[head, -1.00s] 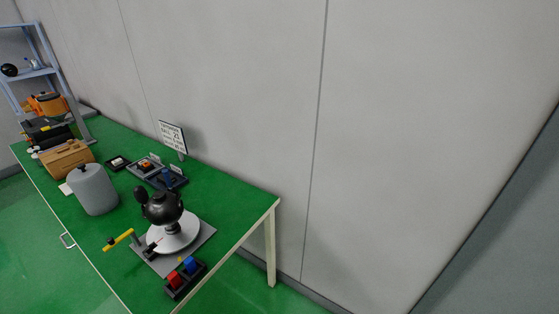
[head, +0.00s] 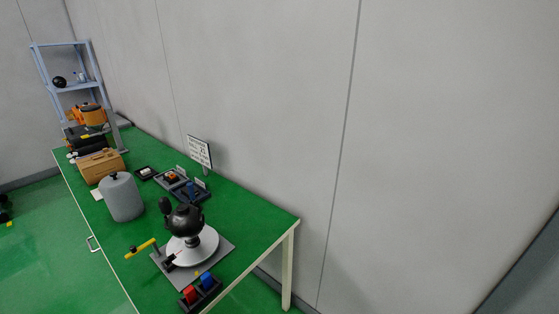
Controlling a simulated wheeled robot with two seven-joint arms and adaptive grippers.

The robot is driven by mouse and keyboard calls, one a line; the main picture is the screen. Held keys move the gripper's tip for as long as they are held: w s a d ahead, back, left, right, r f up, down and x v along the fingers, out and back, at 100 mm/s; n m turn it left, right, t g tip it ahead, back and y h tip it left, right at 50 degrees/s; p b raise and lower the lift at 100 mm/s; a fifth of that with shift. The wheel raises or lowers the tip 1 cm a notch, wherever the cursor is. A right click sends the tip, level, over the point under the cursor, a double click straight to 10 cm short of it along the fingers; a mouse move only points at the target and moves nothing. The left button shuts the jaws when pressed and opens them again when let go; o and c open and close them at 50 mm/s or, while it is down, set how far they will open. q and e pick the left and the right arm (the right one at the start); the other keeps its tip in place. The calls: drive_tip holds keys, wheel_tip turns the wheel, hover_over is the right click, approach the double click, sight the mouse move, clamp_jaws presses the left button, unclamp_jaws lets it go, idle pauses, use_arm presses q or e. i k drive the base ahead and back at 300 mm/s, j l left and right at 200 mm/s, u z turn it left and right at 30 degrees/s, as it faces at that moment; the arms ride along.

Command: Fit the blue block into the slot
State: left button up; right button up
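A blue block (head: 207,281) sits beside a red block (head: 190,294) in a small dark holder (head: 202,297) at the table's near right corner. Another small blue piece (head: 191,187) stands in a dark tray (head: 204,195) further back, near the sign. The slots of the holder and tray are too small to make out, so I cannot tell which slot the task means. Neither of my grippers is in view.
A green-topped table (head: 245,215) runs along the grey wall. A grey canister (head: 122,200), wooden box (head: 101,166) and sign (head: 199,152) stand behind.

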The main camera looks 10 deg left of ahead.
sight(181, 278)
drive_tip(key=u, duration=1.05)
drive_tip(key=l+u, duration=0.4)
drive_tip(key=l, duration=0.25)
drive_tip(key=k, duration=0.05)
